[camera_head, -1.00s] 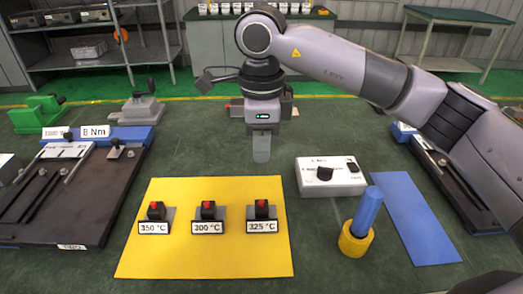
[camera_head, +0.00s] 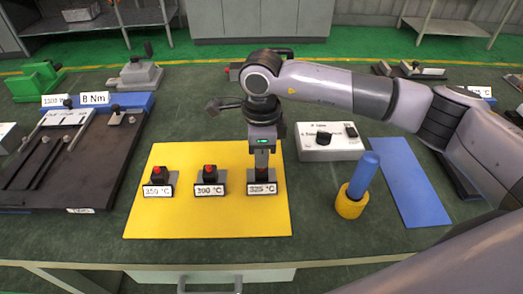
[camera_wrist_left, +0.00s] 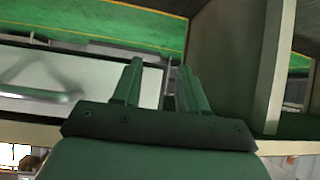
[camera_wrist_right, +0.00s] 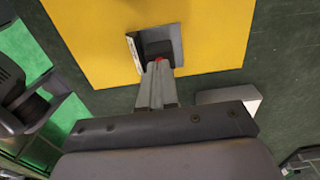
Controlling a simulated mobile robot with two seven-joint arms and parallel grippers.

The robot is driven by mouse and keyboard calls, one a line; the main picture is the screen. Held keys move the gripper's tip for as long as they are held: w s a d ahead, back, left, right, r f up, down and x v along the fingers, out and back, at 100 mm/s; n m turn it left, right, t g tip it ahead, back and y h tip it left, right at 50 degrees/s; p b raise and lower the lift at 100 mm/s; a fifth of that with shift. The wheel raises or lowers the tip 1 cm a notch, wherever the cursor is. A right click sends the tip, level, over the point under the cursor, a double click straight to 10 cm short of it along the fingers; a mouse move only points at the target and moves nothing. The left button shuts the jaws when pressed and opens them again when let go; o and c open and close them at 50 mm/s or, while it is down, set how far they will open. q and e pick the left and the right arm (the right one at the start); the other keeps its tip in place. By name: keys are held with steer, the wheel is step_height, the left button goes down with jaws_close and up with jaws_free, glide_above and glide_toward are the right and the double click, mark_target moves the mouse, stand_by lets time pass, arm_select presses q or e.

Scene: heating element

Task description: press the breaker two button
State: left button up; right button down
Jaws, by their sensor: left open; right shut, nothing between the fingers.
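Three breakers with red buttons stand in a row on a yellow mat (camera_head: 205,223). They are labelled 350 °C (camera_head: 158,182), 300 °C (camera_head: 209,181) and 325 °C (camera_head: 262,187). My right gripper (camera_head: 262,170) is shut and empty, pointing down at the 325 °C breaker and hiding its button in the head view. In the right wrist view the closed fingertips (camera_wrist_right: 160,66) are over that breaker's red button (camera_wrist_right: 160,59); I cannot tell whether they touch. My left gripper (camera_wrist_left: 163,68) is open and empty, beside the bench front, outside the head view.
A white control box (camera_head: 329,142) with a black knob stands right of the mat. A blue cylinder (camera_head: 363,174) stands in a yellow ring (camera_head: 350,204) by a blue mat (camera_head: 408,182). A dark fixture (camera_head: 70,165) occupies the left.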

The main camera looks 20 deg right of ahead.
step_height(320, 180, down, 2)
steer(key=shift+s+b, duration=0.1)
steer(key=shift+b, duration=1.15)
steer(key=shift+s, duration=0.1)
steer(key=shift+f, duration=0.15)
steer(key=r+p, duration=0.1)
steer(key=r, duration=0.1)
steer(key=r+p, duration=0.1)
steer(key=r, duration=0.2)
steer(key=shift+w+r+p, duration=0.2)
steer(key=shift+r+p, duration=0.05)
steer(key=shift+p, duration=0.1)
step_height(320, 180, up, 10)
steer(key=b, duration=0.2)
steer(key=shift+f, duration=0.25)
